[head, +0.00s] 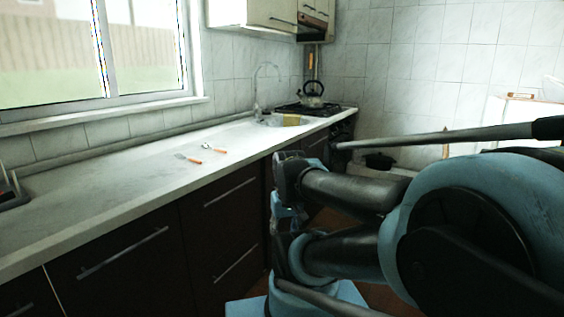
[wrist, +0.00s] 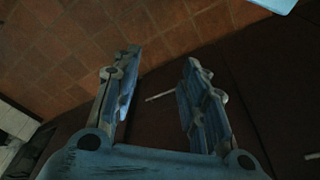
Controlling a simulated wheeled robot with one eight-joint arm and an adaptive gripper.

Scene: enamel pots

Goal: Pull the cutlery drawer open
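Dark brown drawer fronts (head: 222,222) run under the counter in the head view. One bank has an upper bar handle (head: 230,192) and a lower bar handle (head: 237,264). All fronts look closed; no label tells which is the cutlery drawer. My gripper (wrist: 160,62) is open and empty in the wrist view. A short pale metal handle (wrist: 160,95) on a dark front shows between its fingers, beyond them; I cannot tell how far away.
A pale counter (head: 90,205) carries a fork (head: 188,158) and a spoon (head: 213,148) with orange handles. A sink and a stove with a kettle (head: 313,94) are at the far end. Tiled floor (wrist: 60,50) lies beside the fronts. A black pot (head: 379,161) stands low behind my arm.

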